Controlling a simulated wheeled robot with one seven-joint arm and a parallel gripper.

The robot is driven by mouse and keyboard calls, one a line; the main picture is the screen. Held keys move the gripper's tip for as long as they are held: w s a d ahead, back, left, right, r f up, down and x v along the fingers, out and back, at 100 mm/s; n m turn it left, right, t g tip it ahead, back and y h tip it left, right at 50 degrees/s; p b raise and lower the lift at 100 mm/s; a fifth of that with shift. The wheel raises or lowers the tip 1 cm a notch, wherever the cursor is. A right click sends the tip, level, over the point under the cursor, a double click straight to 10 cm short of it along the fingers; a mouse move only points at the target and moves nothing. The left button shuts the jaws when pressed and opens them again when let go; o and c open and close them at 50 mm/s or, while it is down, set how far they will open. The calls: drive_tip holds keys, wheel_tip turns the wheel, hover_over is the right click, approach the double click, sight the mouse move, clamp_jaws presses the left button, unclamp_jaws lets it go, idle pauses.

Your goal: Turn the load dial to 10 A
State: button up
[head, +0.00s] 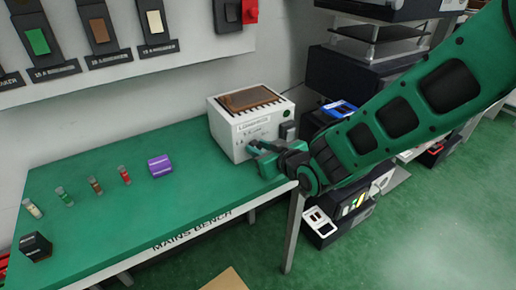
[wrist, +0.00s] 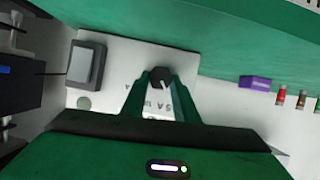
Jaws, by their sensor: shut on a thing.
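The load box (head: 231,138) is a white case with a brown slotted top, near the right end of the green bench. In the wrist view its white front panel (wrist: 118,68) carries the load dial (wrist: 160,76), a small dark round knob. Printed marks lie beside it; "5 A" is legible, the others are partly hidden. My gripper (head: 254,149) reaches the front of the box from the right. In the wrist view my gripper (wrist: 160,82) has its two green fingers closed on the sides of the dial. Which mark the dial points to cannot be told.
A grey rocker switch (wrist: 86,64) sits beside the dial on the panel. A purple block (head: 160,166) and several small fuse-like cylinders (head: 125,175) lie on the bench (head: 150,215). A black block (head: 36,247) stands at its left end. Breakers hang on the wall board (head: 120,62).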

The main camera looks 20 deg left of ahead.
drive_tip(key=m+g, duration=0.1)
drive_tip(key=m, duration=0.1)
drive_tip(key=w+d+m+g+y, duration=0.1)
drive_tip(key=shift+f+m+y, duration=0.15)
drive_tip(key=shift+m+y, duration=0.15)
drive_tip(key=shift+m, duration=0.1)
drive_tip(key=m+g+y, duration=0.1)
drive_tip(key=m+y, duration=0.1)
drive_tip(key=m, duration=0.1)
drive_tip(key=shift+d+f, duration=0.1)
drive_tip(key=shift+f, duration=0.1)
drive_tip(key=shift+w+m, duration=0.1)
drive_tip(key=shift+m, duration=0.2)
drive_tip(key=o, duration=1.1)
drive_tip(key=shift+c, duration=0.2)
drive_tip(key=v, duration=1)
drive_tip(key=shift+d, duration=0.4)
